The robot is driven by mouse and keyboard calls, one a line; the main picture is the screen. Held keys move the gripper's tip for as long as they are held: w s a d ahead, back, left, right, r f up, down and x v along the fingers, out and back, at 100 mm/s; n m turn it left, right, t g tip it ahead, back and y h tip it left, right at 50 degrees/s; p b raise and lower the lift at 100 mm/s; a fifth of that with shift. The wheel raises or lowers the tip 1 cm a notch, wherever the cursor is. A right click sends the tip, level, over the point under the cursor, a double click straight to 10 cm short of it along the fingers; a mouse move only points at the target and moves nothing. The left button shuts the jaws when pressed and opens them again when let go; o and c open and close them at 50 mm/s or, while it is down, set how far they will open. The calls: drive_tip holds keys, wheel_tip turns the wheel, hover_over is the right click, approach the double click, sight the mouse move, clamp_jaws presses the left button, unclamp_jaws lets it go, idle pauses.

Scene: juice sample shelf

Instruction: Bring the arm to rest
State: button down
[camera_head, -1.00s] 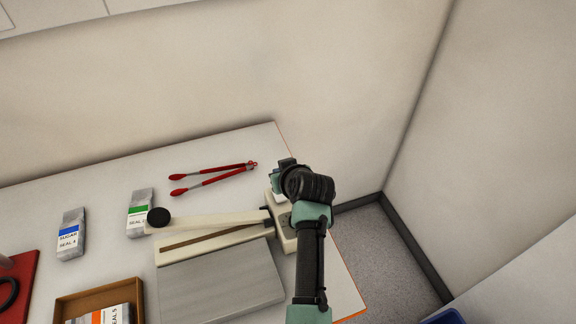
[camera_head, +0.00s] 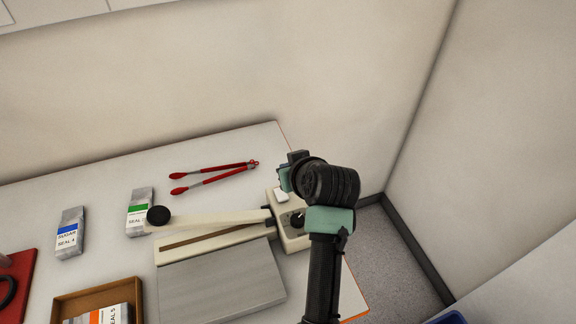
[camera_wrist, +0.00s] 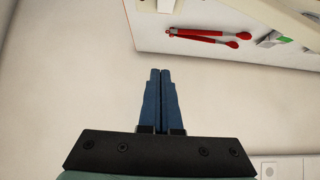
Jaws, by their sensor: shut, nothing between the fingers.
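My gripper (camera_wrist: 161,72) shows in the wrist view as two blue fingers pressed together with nothing between them. In the head view my arm reaches up from the lower right and its wrist is above the right end of the table (camera_head: 222,157). The gripper is clear of the tabletop things. The heat sealer (camera_head: 225,282), a cream and grey device with a long lever ending in a black knob, lies just left of my arm, and my wrist partly overlaps its right end in the picture.
Red tongs (camera_head: 212,177) lie behind the sealer; they also show in the wrist view (camera_wrist: 207,37). A brown tray (camera_head: 66,304) holds an orange-labelled pouch. Walls close the back and right.

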wheel_tip(320, 180, up, 30)
drive_tip(key=s+m+t+h, duration=0.1)
drive_tip(key=t+h, duration=0.1)
drive_tip(key=t, duration=0.7)
drive_tip(key=s+r+m+t+h, duration=0.1)
drive_tip(key=s+r+t, duration=0.8)
drive_tip(key=s+r, duration=0.9)
wheel_tip(320, 180, up, 3)
drive_tip(key=shift+a+r+m, duration=0.2)
drive_tip(key=shift+a+m, duration=0.25)
drive_tip(key=shift+m, duration=0.35)
drive_tip(key=shift+s, duration=0.1)
